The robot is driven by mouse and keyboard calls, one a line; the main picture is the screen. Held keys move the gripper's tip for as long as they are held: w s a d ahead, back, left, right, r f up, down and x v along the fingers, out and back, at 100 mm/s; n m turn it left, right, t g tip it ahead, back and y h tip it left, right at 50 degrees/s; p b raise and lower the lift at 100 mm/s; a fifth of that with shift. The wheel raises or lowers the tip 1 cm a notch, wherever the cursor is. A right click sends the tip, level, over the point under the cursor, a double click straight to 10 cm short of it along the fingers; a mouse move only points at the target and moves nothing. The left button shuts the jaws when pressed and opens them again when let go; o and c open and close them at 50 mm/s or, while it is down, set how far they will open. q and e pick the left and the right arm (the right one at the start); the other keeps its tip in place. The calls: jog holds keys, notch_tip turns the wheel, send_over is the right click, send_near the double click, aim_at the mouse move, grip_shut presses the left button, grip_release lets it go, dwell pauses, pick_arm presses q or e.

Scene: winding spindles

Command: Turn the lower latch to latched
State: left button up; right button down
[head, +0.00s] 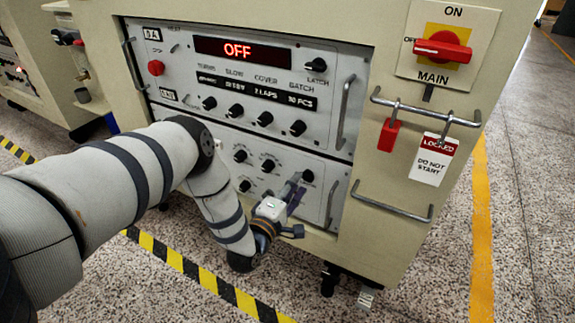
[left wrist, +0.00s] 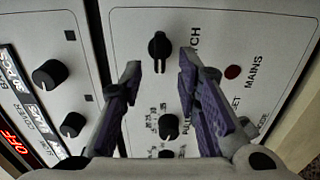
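The lower latch knob (head: 307,176) is a small black knob at the upper right of the lower panel (head: 333,180). In the left wrist view the latch knob (left wrist: 158,47) shows a pointer shape, beside a label partly hidden by a finger. My left gripper (head: 293,188) is in front of the lower panel, close to this knob. In the left wrist view my left gripper (left wrist: 160,64) is open, its purple-padded fingers apart. The knob appears just past the gap between the fingertips; I see no contact. My right gripper is not in view.
The upper panel has an OFF display (head: 237,48), several knobs and its own latch knob (head: 316,65). A metal handle (head: 330,204) stands right of the lower latch. A red main switch (head: 443,48), red padlock (head: 389,135) and LOCKED tag (head: 434,160) are at the right.

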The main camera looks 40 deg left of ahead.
pick_arm(q)
jog(key=v, duration=0.8)
jog(key=shift+s+d, duration=0.15)
jog(key=shift+s, duration=0.2)
